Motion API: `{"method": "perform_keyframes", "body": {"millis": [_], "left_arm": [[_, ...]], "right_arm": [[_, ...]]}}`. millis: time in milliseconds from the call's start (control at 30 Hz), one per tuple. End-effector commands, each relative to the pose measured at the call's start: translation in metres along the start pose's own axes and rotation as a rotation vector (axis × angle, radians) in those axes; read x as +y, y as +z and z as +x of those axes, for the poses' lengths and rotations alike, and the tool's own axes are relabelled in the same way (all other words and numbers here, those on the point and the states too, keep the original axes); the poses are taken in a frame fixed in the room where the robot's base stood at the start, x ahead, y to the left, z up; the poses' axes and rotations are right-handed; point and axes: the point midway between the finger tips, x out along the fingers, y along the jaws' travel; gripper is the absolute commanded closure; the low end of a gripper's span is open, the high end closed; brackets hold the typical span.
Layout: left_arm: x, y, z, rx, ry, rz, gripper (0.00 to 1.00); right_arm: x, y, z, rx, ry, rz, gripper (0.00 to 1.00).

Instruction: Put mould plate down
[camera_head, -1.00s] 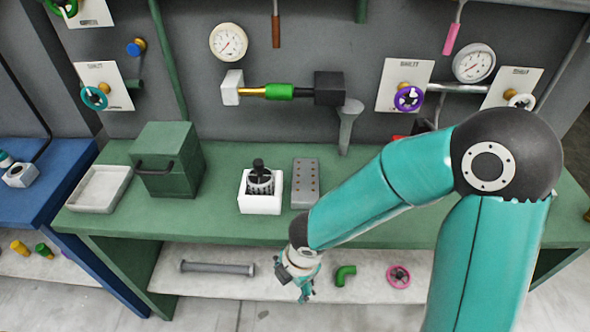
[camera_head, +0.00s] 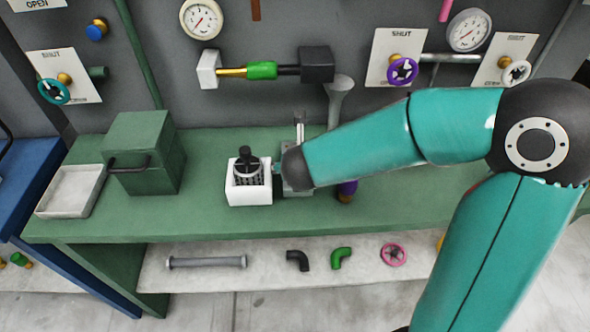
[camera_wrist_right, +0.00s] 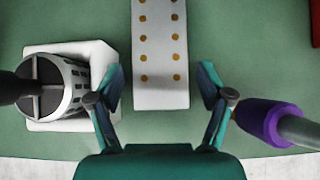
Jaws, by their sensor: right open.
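The mould plate is a light grey slab with two rows of orange dots. It shows in the right wrist view (camera_wrist_right: 160,35), lying flat on the green bench, its near end between my fingers. In the head view my right arm mostly hides it. My right gripper (camera_wrist_right: 160,82) is open, with one finger on each side of the plate and a gap of green bench visible on both sides. My left gripper is in neither view.
A white holder (camera_head: 248,194) with a black-handled round tool stands just left of the plate. A purple-ended tool (camera_wrist_right: 268,120) lies close on the right. A green box (camera_head: 145,150) and grey tray (camera_head: 70,190) stand farther left. Gauges and valves line the wall behind.

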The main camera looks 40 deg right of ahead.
Motion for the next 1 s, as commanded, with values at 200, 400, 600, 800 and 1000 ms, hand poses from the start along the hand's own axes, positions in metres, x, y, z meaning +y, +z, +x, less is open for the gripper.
{"method": "perform_keyframes", "body": {"millis": [200, 400, 600, 800, 1000], "left_arm": [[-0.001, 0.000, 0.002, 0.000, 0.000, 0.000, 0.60], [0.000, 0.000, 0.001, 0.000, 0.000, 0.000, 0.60], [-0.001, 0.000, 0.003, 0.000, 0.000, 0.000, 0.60], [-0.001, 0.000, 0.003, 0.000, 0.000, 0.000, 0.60], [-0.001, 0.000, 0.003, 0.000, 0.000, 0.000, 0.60]], "right_arm": [[-0.001, 0.000, 0.015, 0.001, -0.001, 0.003, 0.21], [0.000, 0.006, 0.037, 0.003, -0.004, 0.002, 0.21], [0.000, 0.007, 0.062, 0.002, -0.002, 0.003, 0.21], [0.000, 0.008, 0.065, 0.000, -0.001, 0.003, 0.21], [0.000, 0.008, 0.065, 0.001, -0.001, 0.003, 0.39]]}}
